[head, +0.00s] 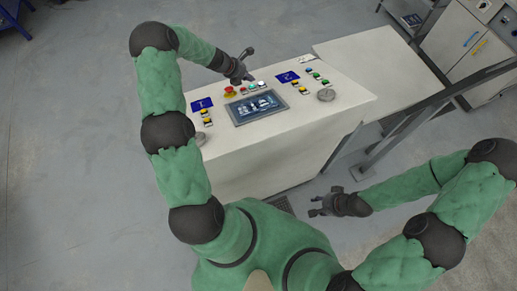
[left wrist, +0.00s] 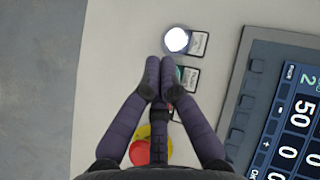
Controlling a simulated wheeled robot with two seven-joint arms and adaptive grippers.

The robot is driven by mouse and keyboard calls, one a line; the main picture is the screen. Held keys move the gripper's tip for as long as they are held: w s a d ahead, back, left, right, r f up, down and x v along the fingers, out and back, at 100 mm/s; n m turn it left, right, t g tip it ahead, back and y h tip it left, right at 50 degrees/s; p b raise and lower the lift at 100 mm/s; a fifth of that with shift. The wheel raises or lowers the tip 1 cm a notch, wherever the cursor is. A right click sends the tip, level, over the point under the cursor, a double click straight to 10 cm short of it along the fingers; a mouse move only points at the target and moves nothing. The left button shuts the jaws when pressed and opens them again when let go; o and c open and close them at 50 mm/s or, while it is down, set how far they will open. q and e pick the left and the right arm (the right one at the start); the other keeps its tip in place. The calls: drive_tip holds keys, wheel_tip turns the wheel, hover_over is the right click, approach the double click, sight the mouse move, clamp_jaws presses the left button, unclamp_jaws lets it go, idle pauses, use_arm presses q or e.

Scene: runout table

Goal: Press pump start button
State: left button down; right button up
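The control console (head: 335,105) has a row of buttons behind its screen (head: 257,107). In the left wrist view a lit white button (left wrist: 177,39) lies beyond my fingertips. A green button (left wrist: 180,73) is partly hidden by the fingertips, with a label (left wrist: 191,79) beside it. The labels are too small to read, so I cannot tell which button is pump start. My left gripper (head: 240,74) is over this row, its fingers (left wrist: 159,68) together and empty; contact with a button cannot be told. My right gripper (head: 319,206) is open and empty, low in front of the console.
A red mushroom button on a yellow base (head: 229,90) is at the row's left end; it also shows in the left wrist view (left wrist: 140,152). More buttons (head: 316,76) and a round knob (head: 326,95) are at the right. A railing (head: 400,130) stands right of the console.

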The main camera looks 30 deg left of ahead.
use_arm(q)
drive_tip(key=shift+r, duration=0.1)
drive_tip(key=r+p, duration=0.1)
drive_tip(key=p, duration=0.1)
drive_tip(key=w+a+r+p, duration=0.1)
drive_tip(key=r+p, duration=0.1)
drive_tip(key=a+r+p, duration=0.1)
drive_tip(key=r+p, duration=0.1)
drive_tip(key=shift+w+r+p, duration=0.15)
drive_tip(key=shift+w+p, duration=0.15)
drive_tip(key=shift+p, duration=0.05)
idle(1.1)
